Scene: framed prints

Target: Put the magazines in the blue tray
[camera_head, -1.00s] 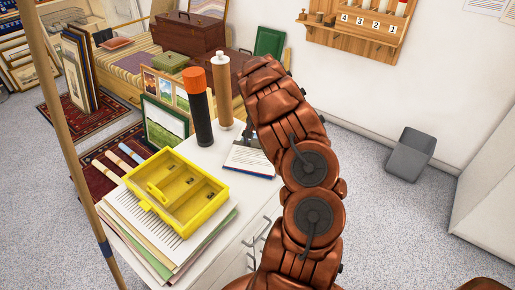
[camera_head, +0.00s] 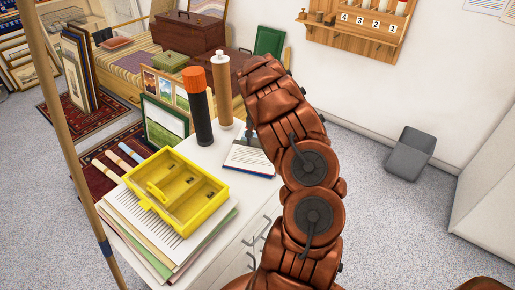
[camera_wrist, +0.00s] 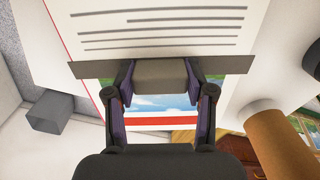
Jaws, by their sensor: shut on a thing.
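A flat white printed piece with lines of text and a red and blue edge, likely a magazine, lies on the white cabinet top in the head view (camera_head: 247,162). In the wrist view its white page (camera_wrist: 160,28) fills the top. A long grey bar with a grey block (camera_wrist: 160,76), like a clip, crosses the page's near edge. My gripper (camera_wrist: 160,80) is shut on this grey block. Below the block a cover with sky and a red stripe (camera_wrist: 150,122) shows between the fingers. My arm partly hides the gripper in the head view. No blue tray is visible.
A yellow compartment box (camera_head: 176,190) sits on a paper stack (camera_head: 165,243) at the cabinet's front. A grey bin (camera_head: 410,154) stands on the floor at right.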

